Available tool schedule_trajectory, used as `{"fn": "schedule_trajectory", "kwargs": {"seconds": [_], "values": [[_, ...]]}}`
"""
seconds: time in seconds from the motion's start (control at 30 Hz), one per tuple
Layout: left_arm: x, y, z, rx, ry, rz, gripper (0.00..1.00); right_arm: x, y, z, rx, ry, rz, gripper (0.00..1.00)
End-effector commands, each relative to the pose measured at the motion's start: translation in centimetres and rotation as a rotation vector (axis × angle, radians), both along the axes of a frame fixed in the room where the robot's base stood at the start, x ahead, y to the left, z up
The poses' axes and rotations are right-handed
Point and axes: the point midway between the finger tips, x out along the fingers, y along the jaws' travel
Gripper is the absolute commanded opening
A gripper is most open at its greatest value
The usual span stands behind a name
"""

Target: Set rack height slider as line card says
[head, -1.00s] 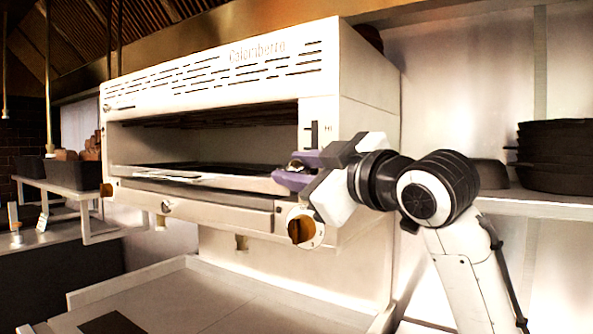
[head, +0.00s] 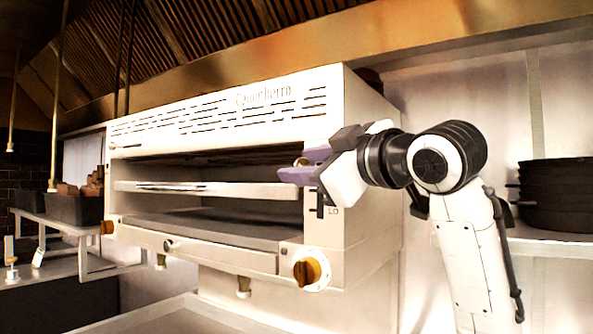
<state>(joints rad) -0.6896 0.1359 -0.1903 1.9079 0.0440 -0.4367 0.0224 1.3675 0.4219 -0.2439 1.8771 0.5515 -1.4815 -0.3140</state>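The white grill oven (head: 215,120) fills the middle of the head view. Its rack (head: 230,189) sits high in the opening, clearly above the lower tray (head: 210,228). On the right front panel is the upright dark slot of the rack height slider (head: 320,205), with "LO" marked at its lower end. My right gripper (head: 302,168) is at the upper part of this slider. Its purple fingers close around the small slider knob (head: 301,161), mostly hidden by them. The slot's top is covered by the gripper. My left gripper is out of view. No readable line card shows.
An orange-brown knob (head: 307,271) is below the slider, and another (head: 107,228) is at the oven's left. Black pans (head: 555,195) are stacked on the right shelf (head: 550,247). A dark bin (head: 75,208) stands on the left shelf.

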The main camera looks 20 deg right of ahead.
Motion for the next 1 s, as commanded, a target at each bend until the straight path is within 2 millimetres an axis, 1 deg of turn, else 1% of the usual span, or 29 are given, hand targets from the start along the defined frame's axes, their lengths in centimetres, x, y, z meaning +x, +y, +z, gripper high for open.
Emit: {"fn": "schedule_trajectory", "kwargs": {"seconds": [0.07,0.33,0.43,0.57,0.8,0.9,1.0], "values": [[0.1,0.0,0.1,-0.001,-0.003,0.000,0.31,0.0,0.0,0.0,-0.001,0.000,0.001,0.47],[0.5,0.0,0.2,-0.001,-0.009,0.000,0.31,0.0,0.3,-0.2,-0.003,0.004,0.005,0.47],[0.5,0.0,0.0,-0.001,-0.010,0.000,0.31,-0.5,0.1,-0.2,-0.003,0.002,0.005,0.47],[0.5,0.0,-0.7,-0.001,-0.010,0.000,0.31,-2.5,-0.4,-0.3,-0.004,-0.001,0.004,0.47],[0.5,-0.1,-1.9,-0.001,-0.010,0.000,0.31,-7.1,-1.5,-0.3,-0.003,-0.002,0.002,0.47],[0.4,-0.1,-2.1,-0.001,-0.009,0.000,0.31,-8.6,-1.8,-0.2,-0.003,0.000,0.002,0.47],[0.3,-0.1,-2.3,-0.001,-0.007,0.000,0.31,-9.5,-2.0,-0.2,-0.001,0.001,0.003,0.47]]}}
